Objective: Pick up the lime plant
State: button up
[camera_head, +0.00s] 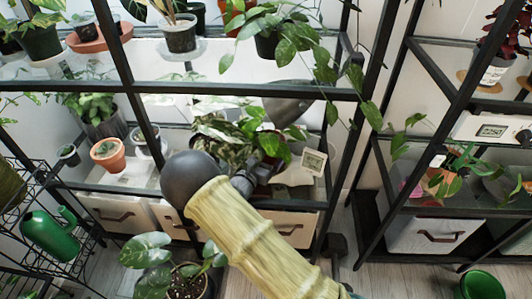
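A leafy plant with green and pale variegated leaves (226,132) stands on the middle shelf, at the end of my arm. No plant is labelled, so I cannot tell for certain that it is the lime plant. My gripper (265,147) is among or just in front of its right-hand leaves. Its fingertips are hidden or too small to make out, so whether it is open, shut or touching the plant does not show. The plant's pot is mostly hidden behind my arm. Another bright green trailing plant (290,52) hangs from the shelf above.
Black shelf bars (225,90) frame the space. A terracotta pot (107,154) stands left on the same shelf, and a small digital meter (314,163) stands right. Drawers (288,228) lie below. A floor plant (185,281) and green watering can (55,233) stand lower left.

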jog(key=shift+s+r+p, duration=0.1)
jog(key=shift+r+p, duration=0.2)
jog(key=shift+r, duration=0.2)
notch_tip(320, 180, up, 6)
jog(key=p, duration=0.2)
jog(key=shift+p, duration=0.4)
jog(key=s+a+p, duration=0.3)
jog(key=s+p, duration=0.1)
jog(key=s, duration=1.5)
jog(key=shift+s+a, duration=0.2)
jog(key=shift+f, duration=0.1)
